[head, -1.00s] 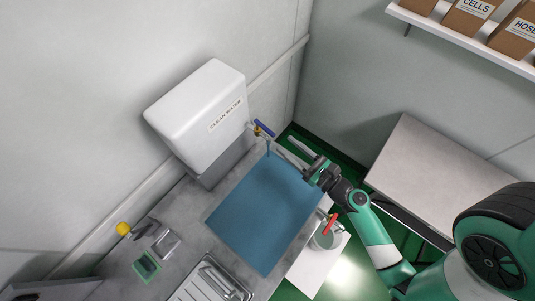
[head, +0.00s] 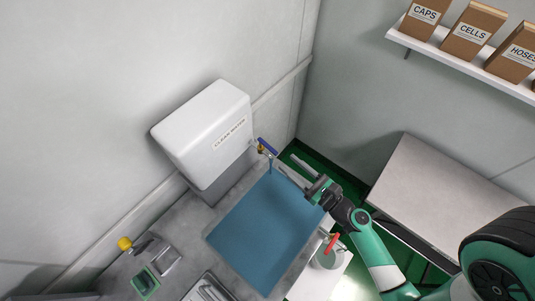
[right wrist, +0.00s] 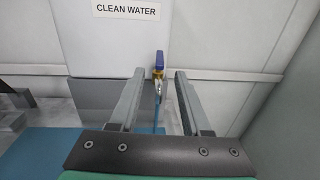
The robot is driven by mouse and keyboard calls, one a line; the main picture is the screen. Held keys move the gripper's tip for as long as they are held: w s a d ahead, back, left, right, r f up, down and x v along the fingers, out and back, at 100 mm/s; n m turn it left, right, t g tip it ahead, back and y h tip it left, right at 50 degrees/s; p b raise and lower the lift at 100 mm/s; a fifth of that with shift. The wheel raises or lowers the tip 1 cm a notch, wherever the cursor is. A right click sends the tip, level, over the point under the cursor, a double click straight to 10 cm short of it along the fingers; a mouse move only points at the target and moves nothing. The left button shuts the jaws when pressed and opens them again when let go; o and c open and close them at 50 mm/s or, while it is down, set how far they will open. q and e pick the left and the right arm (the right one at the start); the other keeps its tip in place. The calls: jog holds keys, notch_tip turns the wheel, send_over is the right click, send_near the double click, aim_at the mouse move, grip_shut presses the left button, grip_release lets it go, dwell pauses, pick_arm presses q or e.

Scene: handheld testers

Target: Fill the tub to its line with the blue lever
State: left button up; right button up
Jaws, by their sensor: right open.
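The blue lever (head: 267,146) sits on a brass tap (head: 262,150) at the lower right of the white clean water tank (head: 205,130). The lever also shows upright in the right wrist view (right wrist: 159,60). A thin bluish strip hangs below the tap; I cannot tell whether it is spout or water. My right gripper (head: 286,163) is open and empty, just right of the tap. In the right wrist view the lever shows between its spread fingers (right wrist: 160,73), beyond them and untouched. I cannot make out a tub or its line for sure. My left gripper is not in view.
A blue mat (head: 262,235) covers the counter below the tap. A pale round container (head: 325,259) with a red part stands on a white surface at the lower right. A grey table (head: 435,190) and a shelf with boxes (head: 470,30) are at the right.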

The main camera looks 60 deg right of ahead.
aim_at(265, 143)
jog(key=x, duration=1.1)
jog(key=shift+w+p, duration=0.3)
jog(key=shift+p, duration=0.1)
jog(key=shift+c, duration=0.3)
grip_shut()
dwell(0.5)
